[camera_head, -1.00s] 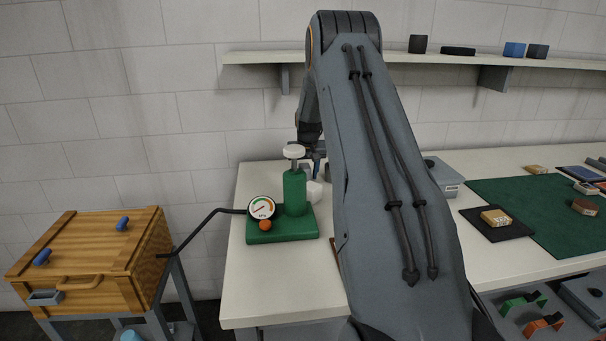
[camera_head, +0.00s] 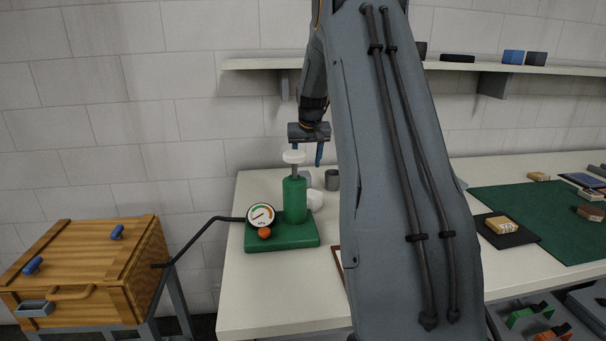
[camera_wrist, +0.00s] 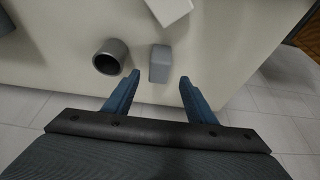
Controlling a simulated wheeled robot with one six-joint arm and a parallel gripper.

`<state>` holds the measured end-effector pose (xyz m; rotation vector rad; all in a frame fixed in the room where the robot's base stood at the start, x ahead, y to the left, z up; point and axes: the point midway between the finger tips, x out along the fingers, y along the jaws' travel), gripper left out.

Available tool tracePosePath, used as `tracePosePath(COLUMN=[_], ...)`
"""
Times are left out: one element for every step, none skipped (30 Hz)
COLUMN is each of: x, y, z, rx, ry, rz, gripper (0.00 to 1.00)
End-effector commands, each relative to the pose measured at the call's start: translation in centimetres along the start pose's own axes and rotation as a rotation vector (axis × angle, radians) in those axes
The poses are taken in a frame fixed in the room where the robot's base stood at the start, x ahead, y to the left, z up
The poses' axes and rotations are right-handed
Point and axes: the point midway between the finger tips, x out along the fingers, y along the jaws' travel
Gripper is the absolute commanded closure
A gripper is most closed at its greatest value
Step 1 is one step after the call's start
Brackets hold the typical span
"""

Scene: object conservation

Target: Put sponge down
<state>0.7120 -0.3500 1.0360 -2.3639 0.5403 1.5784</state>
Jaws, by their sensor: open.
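My gripper (camera_head: 308,160) is open above the far left part of the white table, behind the green pump. In the wrist view its two blue fingers (camera_wrist: 159,82) are apart with nothing held between them. A small grey block (camera_wrist: 160,63) stands on the table just beyond the fingertips, in line with the gap. It may be the sponge, but I cannot tell for certain. A grey cup (camera_wrist: 110,57) stands beside the block, and it also shows in the head view (camera_head: 332,179). My arm hides part of the table.
A green pump (camera_head: 295,199) with a gauge (camera_head: 261,215) stands at the table's left. A white object (camera_head: 315,201) is beside it. A wooden chest (camera_head: 85,270) stands farther left. A shelf (camera_head: 460,66) runs above. A green mat (camera_head: 560,235) and yellowish block (camera_head: 501,225) lie right.

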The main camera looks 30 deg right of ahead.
Motion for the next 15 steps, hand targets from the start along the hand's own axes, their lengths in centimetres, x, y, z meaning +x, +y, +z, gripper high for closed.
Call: tracePosePath(x=[-0.6, -0.9, -1.2, -1.3, -1.5, -1.7, -1.8, -1.8, -1.9, -1.9, -1.9, -1.9, -1.9, -1.9, -1.9], y=[0.0, 0.0, 0.0, 0.0, 0.0, 0.0, 0.0, 0.0, 0.0, 0.0, 0.0, 0.0, 0.0, 0.0, 0.0], z=[-0.1, -0.1, -0.1, 0.0, 0.0, 0.0, 0.0, 0.0, 0.0, 0.0, 0.0, 0.0, 0.0, 0.0, 0.0], rx=[0.0, 0.0, 0.0, 0.0, 0.0, 0.0, 0.0, 0.0, 0.0, 0.0, 0.0, 0.0, 0.0, 0.0, 0.0], ry=[0.003, 0.003, 0.001, 0.001, 0.0, 0.0, 0.0, 0.0, 0.0, 0.0, 0.0, 0.0, 0.0, 0.0, 0.0], rz=[0.0, 0.0, 0.0, 0.0, 0.0, 0.0, 0.0, 0.0, 0.0, 0.0, 0.0, 0.0, 0.0, 0.0, 0.0], gripper=[0.49, 0.49, 0.49, 0.49, 0.49, 0.49, 0.49, 0.49, 0.49, 0.49, 0.49, 0.49, 0.49, 0.49, 0.49])
